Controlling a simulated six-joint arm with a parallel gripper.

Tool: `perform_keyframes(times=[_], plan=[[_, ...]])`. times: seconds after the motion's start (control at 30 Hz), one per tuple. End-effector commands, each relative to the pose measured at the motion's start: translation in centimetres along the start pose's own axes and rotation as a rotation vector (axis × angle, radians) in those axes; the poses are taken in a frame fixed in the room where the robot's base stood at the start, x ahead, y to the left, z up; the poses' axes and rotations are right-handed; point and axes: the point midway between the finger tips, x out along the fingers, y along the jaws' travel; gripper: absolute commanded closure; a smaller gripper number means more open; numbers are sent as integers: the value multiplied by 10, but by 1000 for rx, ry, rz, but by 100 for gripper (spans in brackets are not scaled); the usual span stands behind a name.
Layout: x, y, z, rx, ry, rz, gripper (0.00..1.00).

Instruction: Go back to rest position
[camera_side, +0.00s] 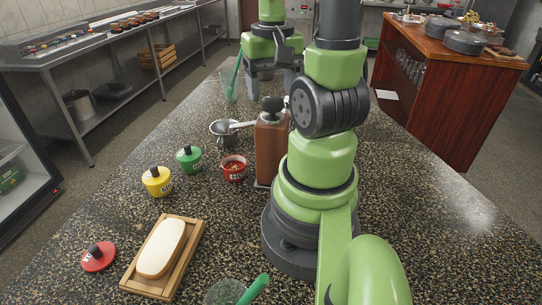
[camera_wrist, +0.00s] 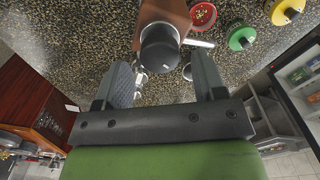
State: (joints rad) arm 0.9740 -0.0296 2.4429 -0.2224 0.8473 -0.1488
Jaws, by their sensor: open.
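My gripper (camera_side: 271,88) hangs over the far part of the dark speckled counter (camera_side: 440,220), fingers apart and pointing down. In the wrist view its two grey fingers (camera_wrist: 161,60) are spread with nothing held. A brown dispenser (camera_side: 272,150) with a black top stands upright nearer the side camera; its black top (camera_wrist: 160,50) appears between the fingers in the wrist view, apparently beyond them. My arm hides part of the counter in the side view.
Around the dispenser are a small pan (camera_side: 222,132), open red pot (camera_side: 234,168), green pot (camera_side: 190,159) and yellow pot (camera_side: 157,181). Nearer are a red lid (camera_side: 98,257), white loaf (camera_side: 163,248) on a wooden board (camera_side: 192,246), and a glass (camera_side: 224,293). The counter's right side is clear.

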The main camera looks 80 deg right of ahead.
Motion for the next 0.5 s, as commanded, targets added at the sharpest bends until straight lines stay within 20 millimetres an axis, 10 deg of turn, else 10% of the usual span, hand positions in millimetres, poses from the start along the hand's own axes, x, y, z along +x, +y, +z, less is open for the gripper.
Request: perform_keyframes(times=[0.5], plan=[[-36, 0, 0, 0, -1, -1, 36]])
